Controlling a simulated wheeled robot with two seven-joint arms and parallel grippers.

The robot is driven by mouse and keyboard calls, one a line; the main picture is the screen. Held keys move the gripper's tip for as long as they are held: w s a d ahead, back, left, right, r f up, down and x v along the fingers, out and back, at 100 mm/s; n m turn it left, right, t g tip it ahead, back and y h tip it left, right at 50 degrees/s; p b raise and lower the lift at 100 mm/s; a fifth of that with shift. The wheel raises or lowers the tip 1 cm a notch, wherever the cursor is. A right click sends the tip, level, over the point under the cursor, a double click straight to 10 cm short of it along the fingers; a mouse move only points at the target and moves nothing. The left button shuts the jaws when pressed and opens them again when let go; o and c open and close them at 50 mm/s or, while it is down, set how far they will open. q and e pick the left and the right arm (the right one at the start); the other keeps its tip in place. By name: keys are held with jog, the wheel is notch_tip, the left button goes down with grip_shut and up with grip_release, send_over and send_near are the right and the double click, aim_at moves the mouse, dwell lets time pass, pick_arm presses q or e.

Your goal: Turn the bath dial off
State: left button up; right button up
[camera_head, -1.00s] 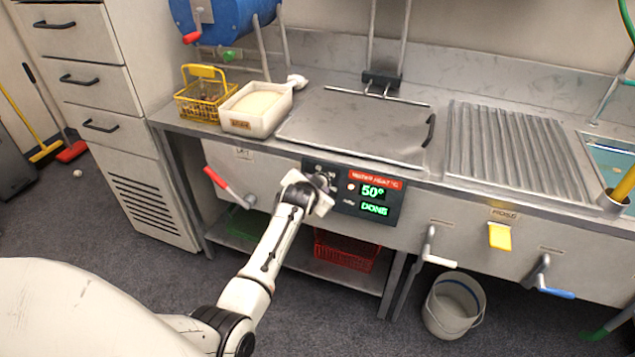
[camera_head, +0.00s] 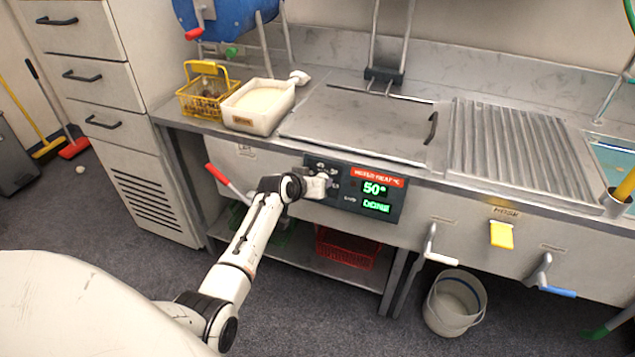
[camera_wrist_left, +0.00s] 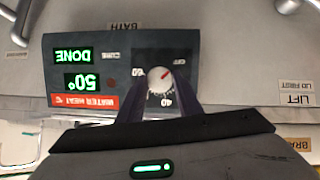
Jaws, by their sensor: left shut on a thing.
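The bath dial (camera_wrist_left: 160,80) is a round pale knob with a red pointer mark on a dark control panel (camera_head: 352,190). The wrist view shows the panel upside down. The dial's red mark points to the upper right there, with 60 and 40 printed around it. My left gripper (camera_wrist_left: 160,92) has its two dark fingers on either side of the dial and is shut on it. In the head view my left gripper (camera_head: 321,186) is against the panel's left part and hides the dial. My right gripper is not in view.
A red-handled lever (camera_head: 228,182) sticks out left of the panel. A white tub (camera_head: 258,106) and yellow basket (camera_head: 205,92) stand on the counter above.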

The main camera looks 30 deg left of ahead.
pick_arm(q)
jog(key=shift+f, duration=0.1)
dwell(0.3)
jog(key=o, duration=1)
jog(key=shift+o, duration=0.2)
jog(key=v, duration=1)
jog(key=shift+s, duration=0.15)
jog(key=s+d+f+m+g+h, duration=0.1)
jog(key=s+d+f+m, duration=0.2)
jog(key=s+d+f, duration=0.65)
jog(key=s+d+f+m+h, duration=0.1)
jog(key=s+d+f, duration=0.1)
jog(key=s+d, duration=0.2)
jog(key=s+d+f+m+h, duration=0.1)
jog(key=s+d+f, duration=0.2)
jog(key=s, duration=0.5)
jog(key=s+d+f+m+g+h, duration=0.1)
jog(key=s+d+f, duration=0.1)
jog(key=s+d, duration=0.4)
jog(key=shift+s+f, duration=0.3)
jog(key=shift+s, duration=0.1)
